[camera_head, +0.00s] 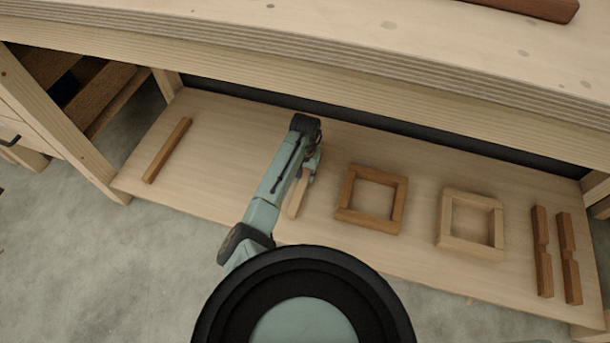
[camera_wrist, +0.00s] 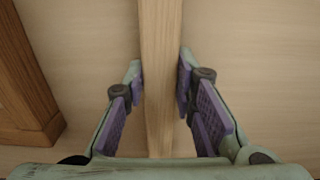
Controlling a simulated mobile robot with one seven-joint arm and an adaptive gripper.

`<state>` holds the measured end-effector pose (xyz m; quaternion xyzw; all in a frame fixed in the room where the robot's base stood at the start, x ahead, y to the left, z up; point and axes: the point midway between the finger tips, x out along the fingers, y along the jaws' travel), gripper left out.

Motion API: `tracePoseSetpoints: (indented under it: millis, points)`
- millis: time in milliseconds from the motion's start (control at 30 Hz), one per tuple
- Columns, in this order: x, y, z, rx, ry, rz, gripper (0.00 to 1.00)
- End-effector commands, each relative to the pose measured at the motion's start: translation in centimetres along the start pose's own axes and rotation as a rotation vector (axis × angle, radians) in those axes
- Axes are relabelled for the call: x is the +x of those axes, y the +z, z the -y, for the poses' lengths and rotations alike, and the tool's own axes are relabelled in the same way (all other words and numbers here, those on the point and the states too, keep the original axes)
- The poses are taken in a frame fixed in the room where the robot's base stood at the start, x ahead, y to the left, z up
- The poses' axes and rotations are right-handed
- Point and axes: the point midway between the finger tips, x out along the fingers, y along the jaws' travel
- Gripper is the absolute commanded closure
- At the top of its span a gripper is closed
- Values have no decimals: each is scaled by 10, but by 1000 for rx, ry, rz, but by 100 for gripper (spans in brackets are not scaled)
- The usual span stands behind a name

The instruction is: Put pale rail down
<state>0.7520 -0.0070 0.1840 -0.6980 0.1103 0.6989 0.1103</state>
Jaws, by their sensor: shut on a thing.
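The pale rail (camera_head: 298,193) is a light wooden bar beside my forearm in the head view, partly hidden by the arm. In the wrist view the pale rail (camera_wrist: 160,75) runs upright through the middle of the picture. My gripper (camera_wrist: 160,90) has its purple-padded fingers on both sides of the rail, shut on it. In the head view my gripper (camera_head: 312,168) is mostly hidden behind the arm. The rail is over or on the lower shelf (camera_head: 220,160); I cannot tell whether it touches the surface.
A brown square frame (camera_head: 348,190) lies just right of my gripper. A brown bar (camera_head: 167,150) lies far left. Shelf between it and my arm is clear. The bench top (camera_head: 330,35) overhangs behind.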

Motion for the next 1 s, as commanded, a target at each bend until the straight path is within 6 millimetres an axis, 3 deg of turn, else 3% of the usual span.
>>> tracePoseSetpoints:
  millis: [267,300,600,867,1000]
  points:
    - [2,0,0,0,1,-1,100]
    - [2,0,0,0,1,-1,74]
    - [2,0,0,1,0,-1,55]
    - [2,0,0,1,0,-1,55]
    - [-8,0,0,1,0,-2,55]
